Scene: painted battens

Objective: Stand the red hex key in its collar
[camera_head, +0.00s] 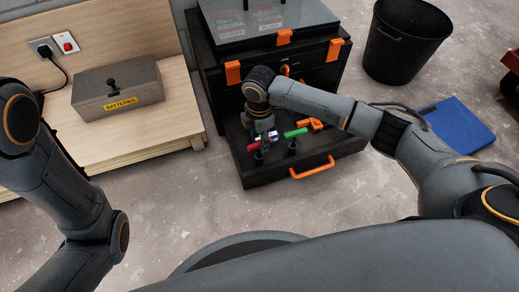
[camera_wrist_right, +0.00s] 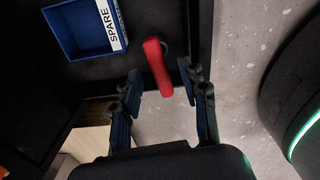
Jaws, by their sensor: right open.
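The red hex key (camera_head: 253,147) is at the left part of the open black drawer, below my right gripper (camera_head: 263,140). In the right wrist view its red handle (camera_wrist_right: 158,68) runs between and beyond the open fingertips of my right gripper (camera_wrist_right: 163,84), with gaps on both sides. One end of the handle is close to a dark round part (camera_wrist_right: 165,46). I cannot tell whether that part is the collar or whether the key sits in it. The key's shaft is hidden. My left arm shows at the left, but its gripper is outside the picture.
A green handle (camera_head: 295,133) and an orange one (camera_head: 311,125) are right of the red key in the drawer. A blue bin marked SPARE (camera_wrist_right: 80,32) is beside it. The drawer's orange pull (camera_head: 312,168) faces the front. A bucket (camera_head: 400,45) and blue mat (camera_head: 458,125) are on the floor.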

